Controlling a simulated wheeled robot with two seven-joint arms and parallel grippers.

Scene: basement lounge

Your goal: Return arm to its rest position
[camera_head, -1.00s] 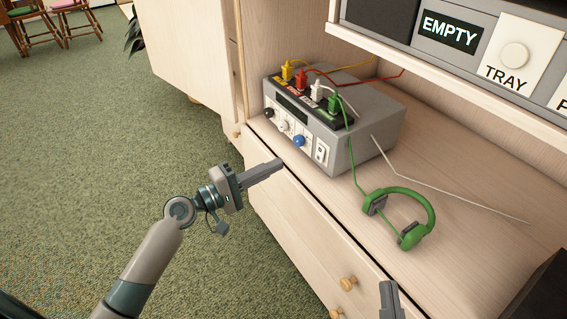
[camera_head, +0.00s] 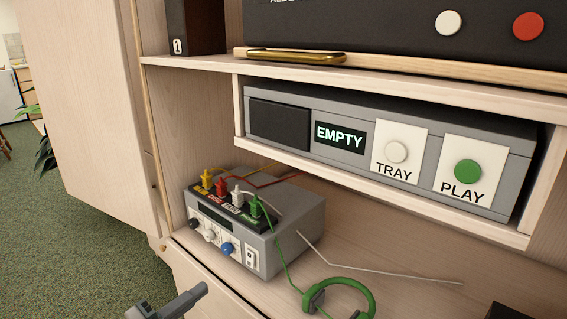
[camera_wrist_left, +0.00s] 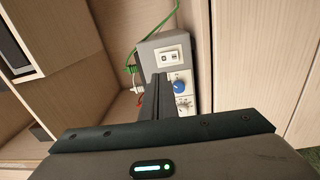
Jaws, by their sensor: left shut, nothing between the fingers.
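My left gripper (camera_head: 186,301) shows at the bottom of the head view, in front of the cabinet's edge. Its fingers are together and hold nothing. In the left wrist view its shut fingers (camera_wrist_left: 158,92) point toward the grey box (camera_wrist_left: 152,48), which has a blue knob and a white switch. In the head view the gripper is apart from this grey box (camera_head: 290,222), to its lower left. Most of my left arm is below the head view. My right gripper is not in view.
The grey box bears yellow, red, white and green plugs. A green headset (camera_head: 368,296) lies to its right on the shelf. Above is a grey player (camera_head: 420,110) with an "EMPTY" display, a TRAY button (camera_head: 396,152) and a green PLAY button (camera_head: 467,173). Green carpet (camera_head: 70,240) is clear at left.

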